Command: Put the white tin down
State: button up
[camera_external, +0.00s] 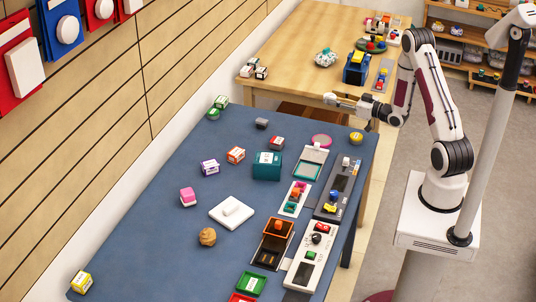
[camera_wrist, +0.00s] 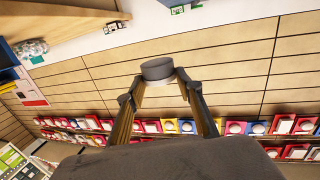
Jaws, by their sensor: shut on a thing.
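My gripper (camera_external: 343,101) is level, pointing left, above the gap between the blue-topped table and the wooden table. It is shut on a small round tin (camera_external: 329,98), which looks white in the external view. In the wrist view the tin (camera_wrist: 157,69) looks grey in shadow and sits between the fingertips of my gripper (camera_wrist: 160,82). The tin is in the air, clear of both tables. Its far side is hidden.
The blue-topped table (camera_external: 150,240) holds a teal box (camera_external: 267,166), a white slab (camera_external: 231,212), a pink-rimmed round dish (camera_external: 321,140), a yellow tin (camera_external: 356,138) and several small boxes. Its left middle has bare room. The wooden table (camera_external: 290,50) has a blue bin (camera_external: 356,68).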

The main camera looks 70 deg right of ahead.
jog(key=s+d+f+n+y, duration=0.1)
jog(key=s+n+y, duration=0.1)
jog(key=s, duration=0.3)
jog(key=n+g+y, duration=0.3)
jog(key=n+y, duration=0.4)
jog(key=y, duration=0.5)
send_over(361, 153)
jog(key=f, duration=0.2)
jog(key=shift+r, duration=0.25)
jog(key=shift+d+f, duration=0.1)
jog(key=shift+f, duration=2.8)
jog(key=shift+f, duration=0.1)
jog(key=shift+f, duration=1.8)
jog(key=shift+f, duration=0.2)
